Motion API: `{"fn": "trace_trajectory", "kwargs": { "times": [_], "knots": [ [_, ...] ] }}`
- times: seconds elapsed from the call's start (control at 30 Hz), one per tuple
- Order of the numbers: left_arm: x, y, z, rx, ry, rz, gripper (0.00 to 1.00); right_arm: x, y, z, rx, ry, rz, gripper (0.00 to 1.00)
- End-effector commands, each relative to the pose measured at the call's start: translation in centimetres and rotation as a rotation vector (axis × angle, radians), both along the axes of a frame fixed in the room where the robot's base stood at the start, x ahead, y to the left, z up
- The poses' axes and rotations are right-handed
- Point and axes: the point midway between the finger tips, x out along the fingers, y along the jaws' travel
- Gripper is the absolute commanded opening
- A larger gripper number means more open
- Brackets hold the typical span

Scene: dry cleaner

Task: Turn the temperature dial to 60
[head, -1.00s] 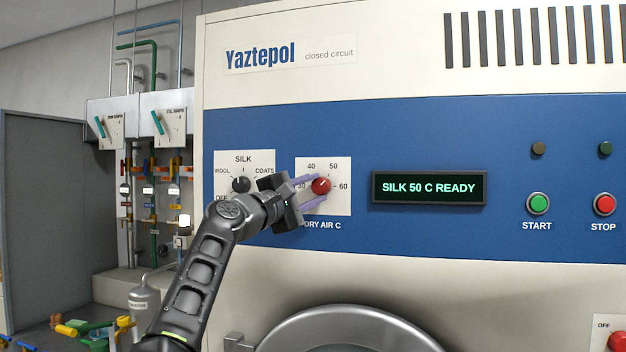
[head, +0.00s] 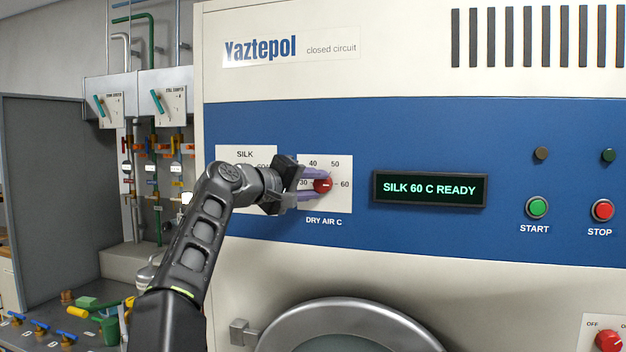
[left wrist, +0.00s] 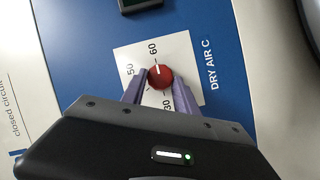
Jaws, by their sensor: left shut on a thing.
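The red temperature dial (head: 323,185) sits on a white plate marked 30, 40, 50 and 60, labelled DRY AIR C. My left gripper (head: 312,184) reaches it from the left, its purple fingers shut on the dial from above and below. In the left wrist view the dial (left wrist: 160,77) sits between the two fingertips (left wrist: 160,88), and its white pointer line aims at the 60 mark. The display (head: 430,188) reads SILK 60 C READY. My right gripper is not in view.
The programme dial's plate (head: 240,152), reading SILK, is partly hidden behind my left gripper. The green START button (head: 537,208) and red STOP button (head: 602,210) are to the right. A round door (head: 350,312) lies below. Pipes and valves stand at the left.

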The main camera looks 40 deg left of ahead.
Motion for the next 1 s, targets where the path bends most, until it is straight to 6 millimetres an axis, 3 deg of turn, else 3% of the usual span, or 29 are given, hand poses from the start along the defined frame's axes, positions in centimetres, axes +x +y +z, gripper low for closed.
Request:
{"fn": "trace_trajectory", "kwargs": {
  "times": [0.5,0.53,0.77,1.0],
  "knots": [
    [0.0,0.01,0.04,0.029,0.009,0.001,0.0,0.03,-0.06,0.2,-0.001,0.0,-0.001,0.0],
    [0.0,0.01,0.04,0.028,0.009,0.001,0.37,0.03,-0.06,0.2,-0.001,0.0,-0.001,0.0],
    [0.0,0.0,0.03,0.027,0.009,0.0,0.56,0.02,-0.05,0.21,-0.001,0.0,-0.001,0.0],
    [-0.01,-0.01,0.02,0.026,0.009,0.001,0.57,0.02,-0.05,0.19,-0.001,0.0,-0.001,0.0]
  ]
}}
